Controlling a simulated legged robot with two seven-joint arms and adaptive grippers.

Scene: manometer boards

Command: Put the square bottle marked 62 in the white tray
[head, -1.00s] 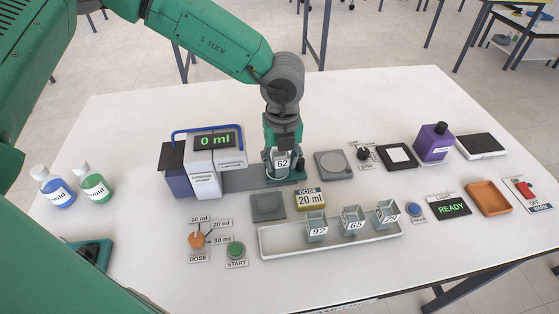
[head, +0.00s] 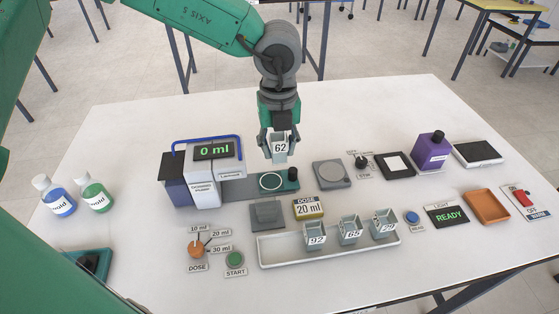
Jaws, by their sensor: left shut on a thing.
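The square bottle marked 62 (head: 280,148) is a small grey open-topped vessel with a white label. My left gripper (head: 279,138) is shut on it and holds it upright in the air above the dosing pump's platform. The white tray (head: 275,254) is a long shallow tray at the front of the table. Square bottles marked 92 (head: 315,238), 65 (head: 350,232) and 29 (head: 383,228) stand in its middle and right; its left end is bare. My right gripper is not in view.
The dosing pump (head: 203,172) reads 0 ml, with a ringed platform (head: 270,182) beside it. A round-topped grey plate (head: 331,174) is to the right.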

